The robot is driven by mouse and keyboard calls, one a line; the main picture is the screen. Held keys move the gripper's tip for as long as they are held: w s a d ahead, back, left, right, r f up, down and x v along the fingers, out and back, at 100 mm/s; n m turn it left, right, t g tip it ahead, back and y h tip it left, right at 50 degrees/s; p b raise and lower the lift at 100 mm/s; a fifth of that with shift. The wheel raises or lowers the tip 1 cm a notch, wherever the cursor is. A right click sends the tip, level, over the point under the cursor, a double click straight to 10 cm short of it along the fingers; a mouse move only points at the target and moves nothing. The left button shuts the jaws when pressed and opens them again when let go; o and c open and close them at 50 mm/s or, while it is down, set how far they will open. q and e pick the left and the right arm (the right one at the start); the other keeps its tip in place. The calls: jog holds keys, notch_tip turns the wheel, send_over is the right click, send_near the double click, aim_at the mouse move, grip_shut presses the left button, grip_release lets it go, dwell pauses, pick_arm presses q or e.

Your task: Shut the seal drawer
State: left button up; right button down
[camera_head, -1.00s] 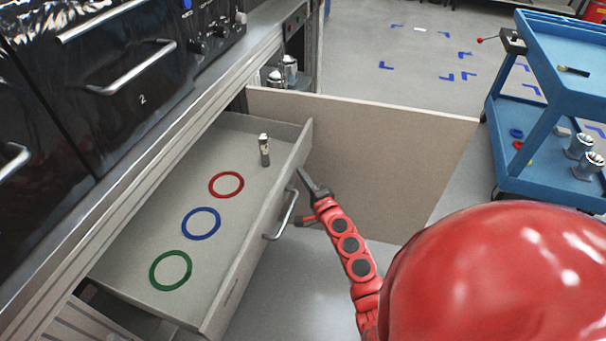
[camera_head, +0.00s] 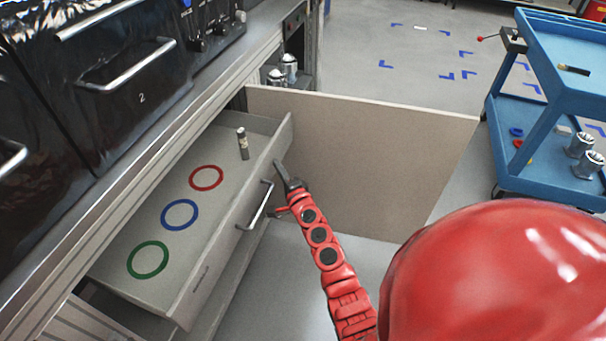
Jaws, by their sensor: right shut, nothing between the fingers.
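The seal drawer (camera_head: 205,265) is grey and stands partly out of the cabinet on the left. Its front panel has a metal handle (camera_head: 257,207). Inside lie a red ring (camera_head: 192,181), a blue ring (camera_head: 166,221) and a green ring (camera_head: 133,265), with a small upright metal cylinder (camera_head: 243,146) near the far end. My right gripper (camera_head: 279,168) is shut and empty, its tip at the drawer front near the far end, beyond the handle. It appears to touch the panel. My left gripper is not in view.
An open cabinet door panel (camera_head: 390,150) stands just beyond the drawer and gripper. A blue cart (camera_head: 535,120) with metal parts is at the right. Black ovens (camera_head: 110,90) line the left above the drawer. Floor between drawer and cart is mostly clear.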

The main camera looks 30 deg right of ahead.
jog(key=w+a+b, duration=0.1)
jog(key=w+a, duration=0.1)
jog(key=w, duration=0.1)
jog(key=w+a+b, duration=0.1)
jog(key=w+a, duration=0.1)
jog(key=w, duration=0.1)
jog(key=w+a+b, duration=0.1)
jog(key=w+a, duration=0.2)
jog(key=shift+a+f, duration=0.1)
jog(key=shift+f, duration=0.15)
jog(key=w+a+b, duration=0.2)
jog(key=w, duration=0.1)
jog(key=w+a+b, duration=0.2)
jog(key=w, duration=0.1)
jog(key=w+a+b, duration=0.2)
jog(key=w+a, duration=0.1)
jog(key=shift+w+a+r+b, duration=0.1)
jog(key=shift+w+a+b, duration=0.35)
jog(key=shift+w+b, duration=0.2)
jog(key=shift+r, duration=0.25)
jog(key=shift+a+r, duration=0.1)
jog(key=shift+a, duration=0.05)
